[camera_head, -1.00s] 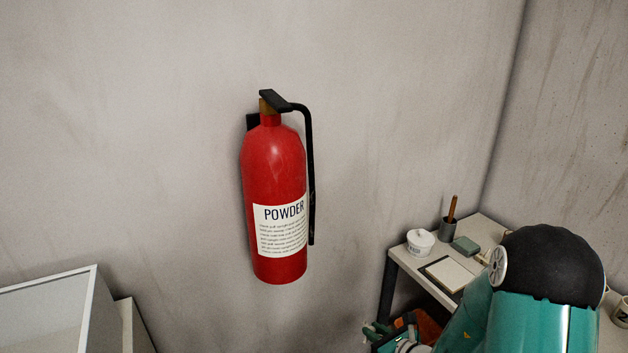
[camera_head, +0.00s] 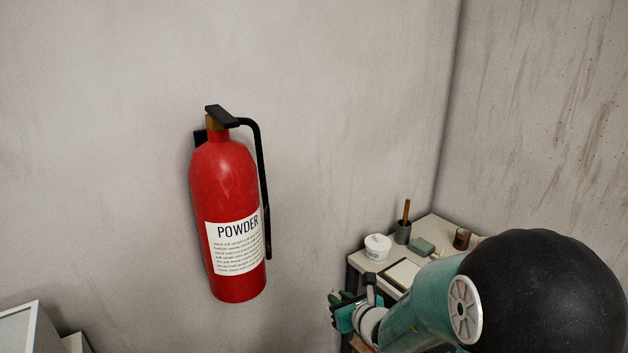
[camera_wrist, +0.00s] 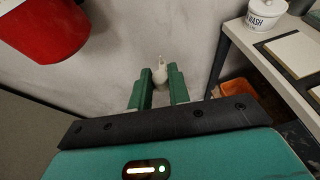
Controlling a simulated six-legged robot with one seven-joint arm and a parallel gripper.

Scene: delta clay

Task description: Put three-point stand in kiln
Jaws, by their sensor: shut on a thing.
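The three-point stand (camera_wrist: 160,75) is a small, pale, pointed piece in the wrist view. It sits between the green fingertips of my gripper (camera_wrist: 158,82), which is shut on it. Only its upper part shows clearly, with a narrow tip pointing away. In the head view my gripper (camera_head: 343,302) is at the lower middle, in front of the wall and left of the table; I cannot make out the stand there. I see nothing that I can name as the kiln.
A red fire extinguisher (camera_head: 228,190) hangs on the wall, left of my gripper. A table (camera_head: 435,228) in the corner holds a white lidded pot (camera_head: 378,247), a dark cup (camera_head: 403,232) and a board. A pale-framed box (camera_head: 22,325) shows at lower left. An orange bin (camera_wrist: 240,92) is below the table.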

